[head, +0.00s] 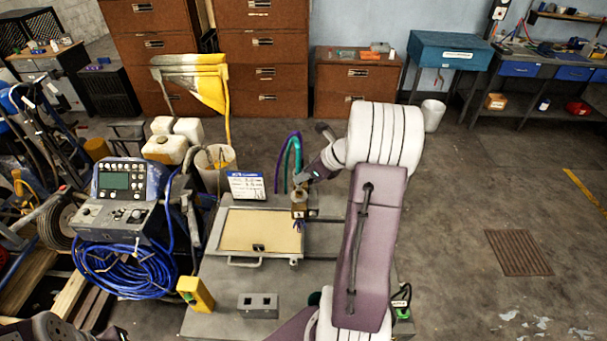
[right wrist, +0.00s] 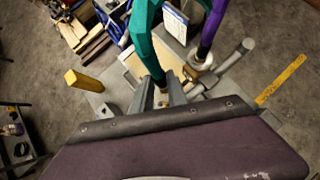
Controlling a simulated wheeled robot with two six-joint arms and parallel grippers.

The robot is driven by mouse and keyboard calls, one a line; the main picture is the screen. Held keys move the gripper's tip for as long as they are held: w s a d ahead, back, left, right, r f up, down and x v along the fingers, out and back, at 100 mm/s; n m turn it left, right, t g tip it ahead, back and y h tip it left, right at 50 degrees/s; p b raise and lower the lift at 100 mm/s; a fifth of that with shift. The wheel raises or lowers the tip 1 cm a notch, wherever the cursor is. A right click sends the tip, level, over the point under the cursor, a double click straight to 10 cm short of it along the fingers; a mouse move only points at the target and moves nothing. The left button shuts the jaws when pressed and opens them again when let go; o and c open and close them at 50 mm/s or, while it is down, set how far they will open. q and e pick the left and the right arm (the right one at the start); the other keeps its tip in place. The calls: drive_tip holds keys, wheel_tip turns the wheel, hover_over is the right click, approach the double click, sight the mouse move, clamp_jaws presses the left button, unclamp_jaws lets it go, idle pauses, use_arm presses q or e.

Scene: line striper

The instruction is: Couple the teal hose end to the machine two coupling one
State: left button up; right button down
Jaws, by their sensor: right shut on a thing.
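My right gripper (head: 300,186) is shut on the end of the teal hose (right wrist: 141,32), which runs up between its fingers (right wrist: 165,95) in the right wrist view. The teal hose (head: 284,168) also shows as a narrow arch in the head view. A purple hose (right wrist: 214,25) beside it ends at a pale round fitting (right wrist: 199,60), to the right of my fingers. In the head view, a small brown metal block (head: 299,210) lies just below my gripper. The fingers hide the teal end's tip; I cannot tell whether it touches a coupling. My left gripper is out of view.
A grey bench top (head: 222,310) carries a framed tan panel (head: 262,230), a white sign (head: 246,186) and a yellow post (head: 196,294). A control machine (head: 125,190) with coiled blue hose (head: 125,270) stands left. The floor (head: 450,230) to the right is mostly clear.

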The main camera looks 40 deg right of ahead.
drive_tip(key=shift+f+b, duration=1.25)
drive_tip(key=shift+f, duration=0.5)
idle(1.2)
drive_tip(key=c, duration=0.9)
unclamp_jaws()
drive_tip(key=shift+r, duration=0.15)
drive_tip(key=p+v, duration=0.5)
drive_tip(key=v, duration=0.2)
